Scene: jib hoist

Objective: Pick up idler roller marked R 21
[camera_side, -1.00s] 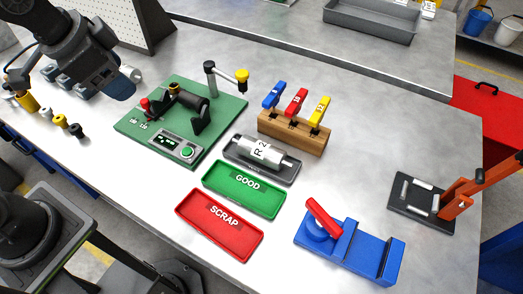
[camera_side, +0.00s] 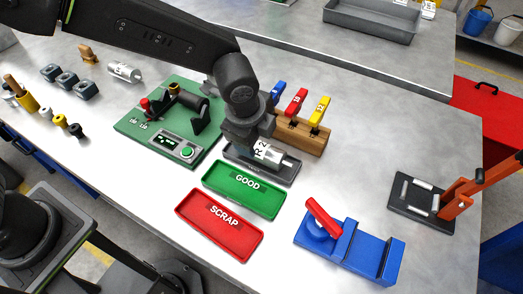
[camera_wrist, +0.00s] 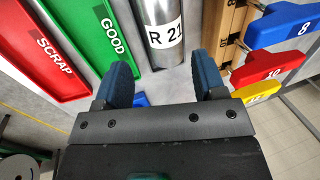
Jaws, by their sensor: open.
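The idler roller marked R 21 (camera_wrist: 163,22) is a silver cylinder with a white label. In the side view the roller (camera_side: 270,153) lies in a dark grey tray (camera_side: 290,178), its left part hidden by my gripper. My gripper (camera_side: 250,145) is just above the roller's left part, pointing down. In the wrist view my gripper (camera_wrist: 164,82) has two blue fingers spread apart, with nothing between them. The roller's labelled end lies ahead of the gap between the fingers.
A green GOOD tray (camera_side: 243,190) and a red SCRAP tray (camera_side: 219,224) lie in front. A wooden block (camera_side: 310,141) with blue, red and yellow handles stands behind. A green test fixture (camera_side: 140,118) is at left, a blue vise (camera_side: 348,252) at right front.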

